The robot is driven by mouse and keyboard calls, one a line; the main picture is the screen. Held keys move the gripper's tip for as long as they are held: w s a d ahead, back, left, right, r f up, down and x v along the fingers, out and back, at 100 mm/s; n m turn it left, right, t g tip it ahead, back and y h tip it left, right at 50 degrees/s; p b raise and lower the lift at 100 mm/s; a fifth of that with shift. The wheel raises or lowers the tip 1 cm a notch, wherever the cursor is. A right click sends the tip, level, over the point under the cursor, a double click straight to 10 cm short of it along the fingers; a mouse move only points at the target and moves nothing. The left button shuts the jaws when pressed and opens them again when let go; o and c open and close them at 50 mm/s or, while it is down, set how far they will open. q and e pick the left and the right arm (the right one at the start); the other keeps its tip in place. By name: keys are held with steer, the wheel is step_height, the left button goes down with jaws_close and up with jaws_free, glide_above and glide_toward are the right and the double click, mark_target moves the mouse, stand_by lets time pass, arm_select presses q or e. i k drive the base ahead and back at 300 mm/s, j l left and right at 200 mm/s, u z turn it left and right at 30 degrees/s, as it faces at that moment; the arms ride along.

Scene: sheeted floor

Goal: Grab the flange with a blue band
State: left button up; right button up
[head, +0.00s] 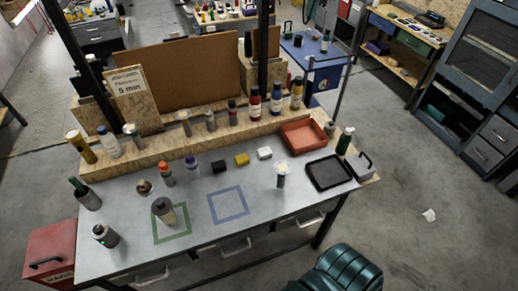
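No blue band can be made out clearly on any flange-like part at this size. A part with a pale, wide round top and a dark stem (282,172) stands upright on the grey tabletop, right of the blue taped square. A grey cylindrical part (164,210) stands at the green taped square. A small brown round part (144,187) lies behind it. A metallic part with a wide top (132,132) stands on the wooden ledge. Neither of my grippers is in view.
The workbench (215,235) holds several bottles, small black, yellow and white blocks, a red tray (303,136) and a black tray (328,172). The blue square (228,205) is empty. A red box (50,252) stands at left. A dark teal ribbed object (342,270) is at bottom right.

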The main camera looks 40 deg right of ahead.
mark_target(283, 167)
steer(key=z, duration=1.6)
steer(key=i+l+u, duration=0.15)
steer(key=l, duration=0.2)
steer(key=i+l+u, duration=0.15)
steer(key=l, duration=0.2)
steer(key=i+l+u, duration=0.15)
steer(key=l, duration=0.25)
steer(key=i+l+u, duration=0.15)
steer(key=l, duration=0.25)
steer(key=k, duration=0.05)
